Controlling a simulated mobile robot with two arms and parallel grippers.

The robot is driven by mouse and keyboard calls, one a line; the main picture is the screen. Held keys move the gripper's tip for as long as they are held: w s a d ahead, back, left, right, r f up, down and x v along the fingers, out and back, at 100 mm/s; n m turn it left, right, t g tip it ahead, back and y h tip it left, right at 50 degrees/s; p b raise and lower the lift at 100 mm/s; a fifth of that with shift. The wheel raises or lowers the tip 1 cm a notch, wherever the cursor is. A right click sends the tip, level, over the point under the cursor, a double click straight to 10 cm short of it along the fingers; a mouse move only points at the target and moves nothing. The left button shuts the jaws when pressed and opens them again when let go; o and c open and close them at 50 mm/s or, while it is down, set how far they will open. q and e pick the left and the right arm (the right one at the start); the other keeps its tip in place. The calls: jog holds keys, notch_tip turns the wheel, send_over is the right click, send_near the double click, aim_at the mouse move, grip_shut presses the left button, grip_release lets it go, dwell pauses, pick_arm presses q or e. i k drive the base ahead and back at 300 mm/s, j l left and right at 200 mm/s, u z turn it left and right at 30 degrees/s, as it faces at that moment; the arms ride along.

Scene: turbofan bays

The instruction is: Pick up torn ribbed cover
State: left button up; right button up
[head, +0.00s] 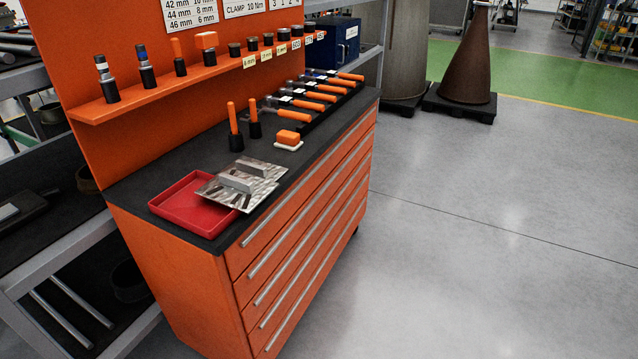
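A grey metal cover (262,184) with raised block-like ribs and dark slots or marks lies on the black top of the orange tool cabinet. Its left part overlaps the edge of a red tray (181,207). Whether it is one plate or two overlapping ones, and where it is torn, I cannot tell. Neither of my grippers shows in the head view.
The orange cabinet (297,238) has several drawers with long handles. Behind the cover stand orange-handled tools in black holders, an orange block (289,138) on a white base and a row of orange-handled tools (310,97).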

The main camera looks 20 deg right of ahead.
aim_at(241, 190)
jog(key=z, duration=0.15)
jog(key=l+u, duration=0.15)
jog(key=u, duration=0.4)
jog(key=l+u, duration=0.45)
jog(key=l, duration=0.4)
jog(key=l+u, duration=0.45)
jog(key=l, duration=0.35)
